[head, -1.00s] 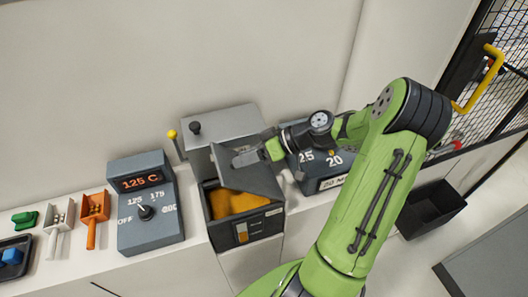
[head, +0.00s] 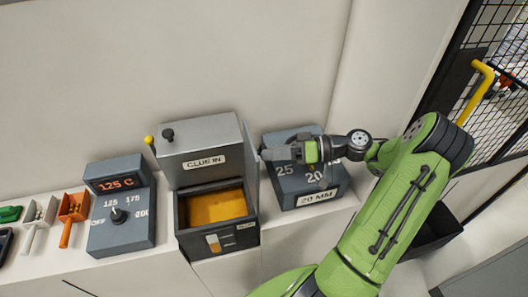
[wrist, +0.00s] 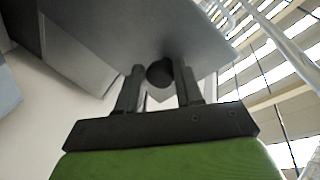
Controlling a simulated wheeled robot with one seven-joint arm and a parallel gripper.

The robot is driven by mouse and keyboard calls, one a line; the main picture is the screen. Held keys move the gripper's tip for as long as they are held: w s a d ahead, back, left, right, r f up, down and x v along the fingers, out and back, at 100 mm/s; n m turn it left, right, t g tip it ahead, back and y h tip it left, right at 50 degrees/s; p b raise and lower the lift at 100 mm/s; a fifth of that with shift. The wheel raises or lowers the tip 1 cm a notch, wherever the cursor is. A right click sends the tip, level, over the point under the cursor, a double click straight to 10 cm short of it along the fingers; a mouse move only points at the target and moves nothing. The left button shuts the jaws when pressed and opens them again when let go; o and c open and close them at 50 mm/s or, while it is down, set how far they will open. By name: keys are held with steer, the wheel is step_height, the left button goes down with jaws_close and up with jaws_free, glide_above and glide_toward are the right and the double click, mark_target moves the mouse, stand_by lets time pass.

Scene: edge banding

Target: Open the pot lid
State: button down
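The glue pot (head: 222,242) is a dark box with amber glue (head: 215,207) showing through its open top. Its grey lid (head: 248,160) stands about upright along the pot's right side, seen nearly edge-on in the head view. In the wrist view the lid (wrist: 125,30) is a grey panel above my fingers, with a round black knob (wrist: 160,74) on it. My gripper (head: 268,154) is just right of the lid. In the wrist view my gripper (wrist: 160,80) has a finger on each side of the knob, apparently shut on it.
A grey "GLUE IN" hopper (head: 205,163) stands behind the pot. Left are a temperature box (head: 122,225), an orange scoop (head: 72,210) and a white scoop (head: 37,218). A "20 MM" box (head: 310,185) lies under my arm. A mesh fence (head: 505,90) is at right.

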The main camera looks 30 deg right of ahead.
steer(key=shift+s+d+f, duration=0.25)
steer(key=shift+d+f, duration=0.4)
steer(key=shift+d, duration=0.2)
steer(key=c, duration=1.2)
jaws_free()
steer(key=o, duration=0.4)
steer(key=shift+w, duration=0.45)
steer(key=shift+o, duration=0.2)
step_height(320, 180, up, 10)
steer(key=p, duration=0.4)
steer(key=shift+s+a, duration=0.1)
